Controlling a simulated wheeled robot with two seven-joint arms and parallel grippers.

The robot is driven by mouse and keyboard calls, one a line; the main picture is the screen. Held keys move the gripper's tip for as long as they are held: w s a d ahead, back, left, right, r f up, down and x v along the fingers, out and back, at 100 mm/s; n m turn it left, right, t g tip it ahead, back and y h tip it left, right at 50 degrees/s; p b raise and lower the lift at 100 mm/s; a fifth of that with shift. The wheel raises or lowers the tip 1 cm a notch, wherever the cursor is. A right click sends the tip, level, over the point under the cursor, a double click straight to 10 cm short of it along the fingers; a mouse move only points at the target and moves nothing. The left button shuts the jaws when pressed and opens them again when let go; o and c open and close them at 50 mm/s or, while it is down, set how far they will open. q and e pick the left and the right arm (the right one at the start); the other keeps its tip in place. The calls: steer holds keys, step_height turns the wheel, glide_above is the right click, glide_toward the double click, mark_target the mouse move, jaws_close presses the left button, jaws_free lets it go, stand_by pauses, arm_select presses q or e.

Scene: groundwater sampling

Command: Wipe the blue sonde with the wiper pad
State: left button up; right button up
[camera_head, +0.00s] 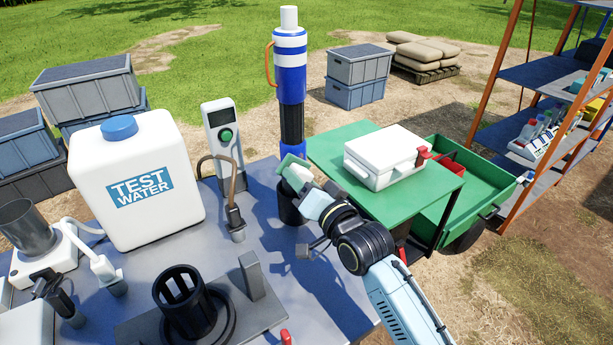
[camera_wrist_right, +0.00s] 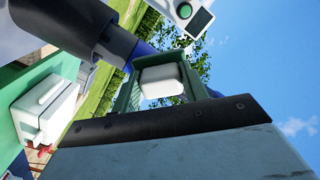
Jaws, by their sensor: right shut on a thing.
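The blue sonde (camera_head: 291,85) is a tall upright cylinder with white bands, a white top, an orange side handle and a black lower section. It stands at the back edge of the grey table. My left gripper is not in view.
A white test-water tank (camera_head: 140,185), a handheld meter (camera_head: 222,135) and a black slotted holder (camera_head: 185,300) stand on the grey table (camera_head: 330,300). A green table (camera_head: 335,147) with a white case (camera_head: 387,157) is at the right. A shelf rack is farther right.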

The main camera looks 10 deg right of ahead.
mark_target(310, 168)
steer(key=shift+w+r, duration=0.1)
steer(key=shift+w+d, duration=0.4)
steer(key=shift+d, duration=0.5)
steer(key=shift+w+d, duration=0.35)
steer(key=shift+d, duration=0.5)
steer(key=shift+w, duration=0.1)
steer(key=shift+f+p, duration=0.25)
steer(key=shift+p, duration=0.05)
steer(key=shift+a+p, duration=0.35)
steer(key=shift+a, duration=0.15)
steer(key=shift+s+a+p, duration=0.3)
steer(key=shift+a+p, duration=0.05)
steer(key=shift+a, duration=0.35)
steer(key=shift+s+a+p, duration=0.25)
steer(key=shift+a+p, duration=0.1)
steer(key=shift+a, duration=0.35)
steer(key=shift+p, duration=0.4)
steer(key=shift+w+d, duration=0.25)
steer(key=shift+d, duration=0.4)
steer(key=shift+w+d, duration=0.2)
steer(key=shift+d, duration=0.4)
steer(key=shift+w+d, duration=0.25)
steer(key=shift+d, duration=0.4)
